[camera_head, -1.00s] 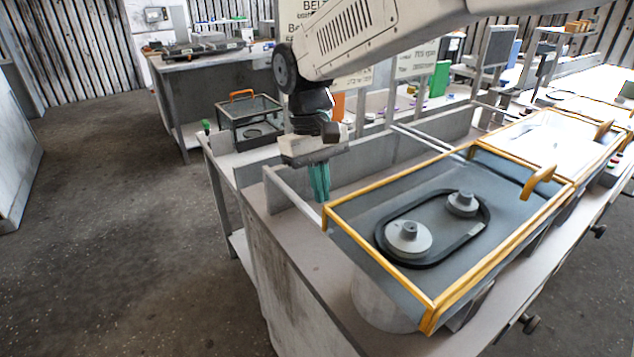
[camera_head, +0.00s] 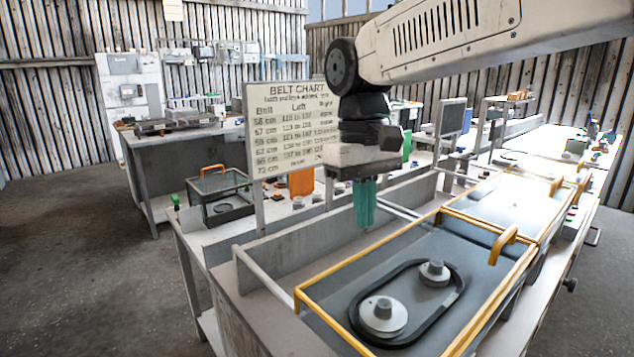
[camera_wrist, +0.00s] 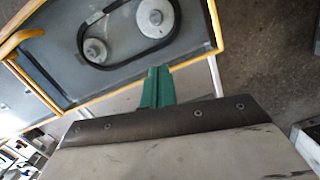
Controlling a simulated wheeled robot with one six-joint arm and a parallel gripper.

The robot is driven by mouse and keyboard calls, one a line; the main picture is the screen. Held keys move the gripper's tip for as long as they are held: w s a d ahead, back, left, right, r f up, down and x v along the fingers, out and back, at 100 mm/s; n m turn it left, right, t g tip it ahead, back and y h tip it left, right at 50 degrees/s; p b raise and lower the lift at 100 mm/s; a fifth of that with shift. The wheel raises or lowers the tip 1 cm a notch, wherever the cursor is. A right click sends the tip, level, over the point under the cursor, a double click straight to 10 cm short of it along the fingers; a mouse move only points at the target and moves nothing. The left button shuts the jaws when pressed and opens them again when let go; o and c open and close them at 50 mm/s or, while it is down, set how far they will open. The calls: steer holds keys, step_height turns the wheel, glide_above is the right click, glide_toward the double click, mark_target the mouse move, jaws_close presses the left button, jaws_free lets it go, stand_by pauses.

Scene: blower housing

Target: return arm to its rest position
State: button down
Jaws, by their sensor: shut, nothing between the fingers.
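My gripper (camera_head: 364,203) has green fingers that are shut and empty. It hangs pointing down above the back edge of the near bench, behind the yellow-framed housing (camera_head: 296,300). In the wrist view my gripper (camera_wrist: 157,88) also shows with its green fingers together. Inside the housing a black belt (camera_head: 454,300) runs around two grey pulleys, a larger one (camera_head: 383,317) and a smaller one (camera_head: 434,273). The belt and pulleys also show at the top of the wrist view. My arm reaches in from the upper right.
A belt chart board (camera_head: 290,125) stands behind the bench. A glass-sided case with an orange handle (camera_head: 212,170) sits to the left. A second yellow-framed section (camera_head: 515,200) continues to the right. Open floor (camera_head: 90,240) lies at the left.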

steer(key=s+d+f+m+t, duration=0.1)
steer(key=s+d+m, duration=0.2)
steer(key=s+d, duration=0.75)
steer(key=s+d+f+m+t, duration=0.1)
steer(key=s+d+f+m, duration=0.1)
steer(key=s+d+f, duration=0.6)
steer(key=shift+s+d+m+t+y, duration=0.4)
steer(key=shift+s+d, duration=0.25)
steer(key=shift+s, duration=0.2)
steer(key=shift+f, duration=0.1)
